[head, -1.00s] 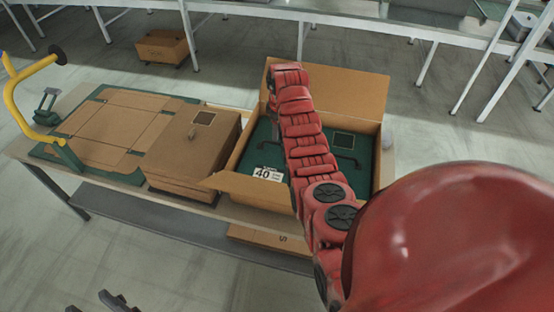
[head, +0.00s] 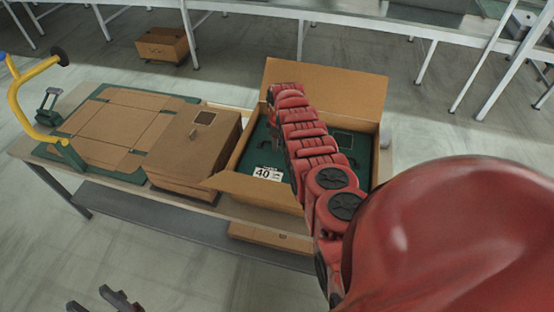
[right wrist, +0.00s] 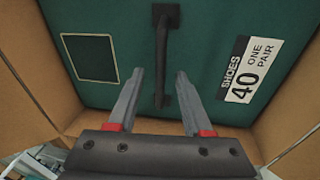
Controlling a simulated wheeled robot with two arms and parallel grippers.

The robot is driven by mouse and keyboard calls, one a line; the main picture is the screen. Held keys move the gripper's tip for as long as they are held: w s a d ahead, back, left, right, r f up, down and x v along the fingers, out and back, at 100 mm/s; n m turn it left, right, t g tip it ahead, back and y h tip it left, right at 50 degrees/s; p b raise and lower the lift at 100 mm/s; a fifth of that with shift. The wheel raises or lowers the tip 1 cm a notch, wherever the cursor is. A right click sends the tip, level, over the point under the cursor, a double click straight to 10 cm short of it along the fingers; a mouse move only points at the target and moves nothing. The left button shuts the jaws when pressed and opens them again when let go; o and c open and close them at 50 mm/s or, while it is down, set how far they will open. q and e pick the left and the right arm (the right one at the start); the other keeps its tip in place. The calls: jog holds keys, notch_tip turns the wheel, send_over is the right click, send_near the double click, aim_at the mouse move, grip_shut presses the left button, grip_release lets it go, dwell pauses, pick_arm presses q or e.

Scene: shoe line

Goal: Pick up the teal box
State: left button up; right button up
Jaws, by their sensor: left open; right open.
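The teal box (head: 262,154) lies inside an open cardboard carton on the table. A white label with "40" (head: 268,173) is on its top. In the right wrist view the teal lid (right wrist: 133,60) fills the carton and has a dark bar handle (right wrist: 161,45). My right gripper (right wrist: 159,74) is open, its fingers on either side of the handle's near part in the picture; contact cannot be told. In the head view my red right arm hides this gripper and part of the box. My left gripper (head: 105,301) is open at the bottom left edge, away from the box.
The carton's walls and raised back flap (head: 325,92) surround the box. A closed brown box (head: 190,150) stands left of it, then a flat cardboard blank (head: 113,120) in a green frame with a yellow handle (head: 17,95). Another carton (head: 268,240) lies on the lower shelf.

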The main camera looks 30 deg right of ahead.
grip_shut()
dwell(1.4)
